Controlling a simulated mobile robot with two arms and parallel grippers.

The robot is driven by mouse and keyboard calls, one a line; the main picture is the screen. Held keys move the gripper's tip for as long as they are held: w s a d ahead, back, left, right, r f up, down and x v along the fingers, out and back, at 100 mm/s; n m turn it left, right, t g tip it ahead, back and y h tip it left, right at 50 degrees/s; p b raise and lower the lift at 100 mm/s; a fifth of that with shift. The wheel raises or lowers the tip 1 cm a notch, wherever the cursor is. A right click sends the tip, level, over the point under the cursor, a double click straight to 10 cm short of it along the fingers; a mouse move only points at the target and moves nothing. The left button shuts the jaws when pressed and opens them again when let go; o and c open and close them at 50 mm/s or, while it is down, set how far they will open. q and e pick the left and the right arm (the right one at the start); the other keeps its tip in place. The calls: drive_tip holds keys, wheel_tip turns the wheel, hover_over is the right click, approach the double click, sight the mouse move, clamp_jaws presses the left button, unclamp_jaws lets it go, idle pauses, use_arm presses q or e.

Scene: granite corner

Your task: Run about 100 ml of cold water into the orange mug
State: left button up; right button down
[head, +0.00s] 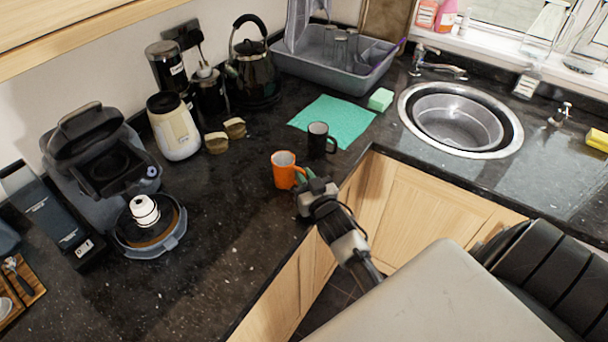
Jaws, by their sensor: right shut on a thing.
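The orange mug (283,171) stands upright on the dark granite counter near its front edge. My right gripper (302,180) is at the mug's right side and shut on it, at about the handle; the fingertips are partly hidden. The inside of the mug shows pale, and I cannot tell whether it holds any water. The tap (437,66) is at the back left of the round steel sink (458,117) at the upper right. No water stream shows. My left gripper is not in view.
A black mug (320,140) stands just behind the orange one. A green cloth (334,120) and sponge (381,99) lie behind it. A dish rack (335,60), kettle (251,68) and coffee machine (103,165) line the back and left. Bare counter lies left of the orange mug.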

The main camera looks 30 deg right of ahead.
drive_tip(key=shift+w, duration=0.15)
drive_tip(key=shift+f, duration=0.1)
drive_tip(key=c, duration=1.2)
unclamp_jaws()
drive_tip(key=shift+f, duration=0.15)
